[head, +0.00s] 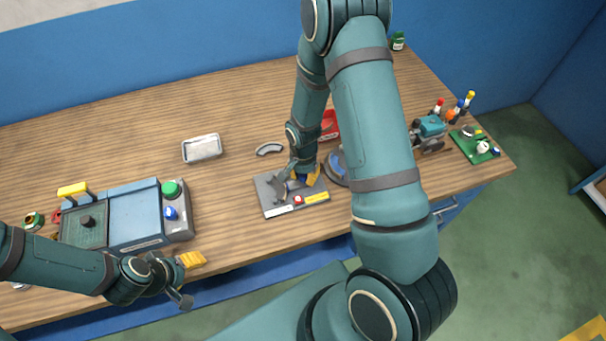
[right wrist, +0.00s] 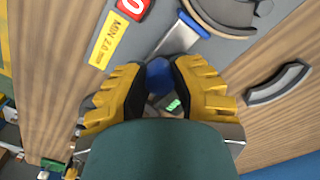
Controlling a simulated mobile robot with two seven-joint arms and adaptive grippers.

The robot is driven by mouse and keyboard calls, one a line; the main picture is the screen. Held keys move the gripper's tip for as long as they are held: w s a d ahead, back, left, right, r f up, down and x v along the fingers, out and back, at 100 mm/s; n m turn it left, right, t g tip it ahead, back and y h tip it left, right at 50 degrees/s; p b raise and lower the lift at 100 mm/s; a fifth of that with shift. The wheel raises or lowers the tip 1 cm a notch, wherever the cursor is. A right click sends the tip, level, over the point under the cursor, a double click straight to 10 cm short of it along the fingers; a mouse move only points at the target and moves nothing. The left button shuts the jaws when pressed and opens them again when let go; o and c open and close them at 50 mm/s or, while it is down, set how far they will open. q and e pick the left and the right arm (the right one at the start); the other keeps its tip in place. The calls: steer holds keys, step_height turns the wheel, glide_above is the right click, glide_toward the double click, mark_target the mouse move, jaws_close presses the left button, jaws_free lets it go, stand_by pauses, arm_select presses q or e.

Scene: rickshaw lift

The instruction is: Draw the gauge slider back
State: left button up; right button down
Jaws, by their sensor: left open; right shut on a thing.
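The gauge is a grey plate (head: 270,207) near the front edge of the bench, with a yellow label, a white label and a red button. In the right wrist view the yellow label (right wrist: 109,41) reads "MIN 2.0 mm". My right gripper (head: 304,176) is over the plate. In the right wrist view its yellow fingers are shut on the blue slider knob (right wrist: 158,74), one on each side. A pale metal strip (right wrist: 181,38) with a blue edge lies just beyond the knob. My left gripper (head: 186,277) is open and empty at the bench's front edge, away from the gauge.
A grey curved piece (head: 269,149) lies loose behind the gauge, and a metal tray (head: 202,148) sits further left. A blue-grey box (head: 136,215) with green and blue buttons stands near my left gripper. A red bin (head: 330,125) is partly hidden by my right arm.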

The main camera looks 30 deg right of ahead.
steer(key=d, duration=0.2)
steer(key=s+d, duration=0.1)
steer(key=d, duration=0.1)
steer(key=shift+b, duration=0.3)
steer(key=shift+w, duration=0.1)
steer(key=c, duration=1.2)
jaws_free()
steer(key=o, duration=0.5)
steer(key=shift+d, duration=0.1)
steer(key=shift+r, duration=0.1)
step_height(320, 180, up, 12)
steer(key=shift+f, duration=0.1)
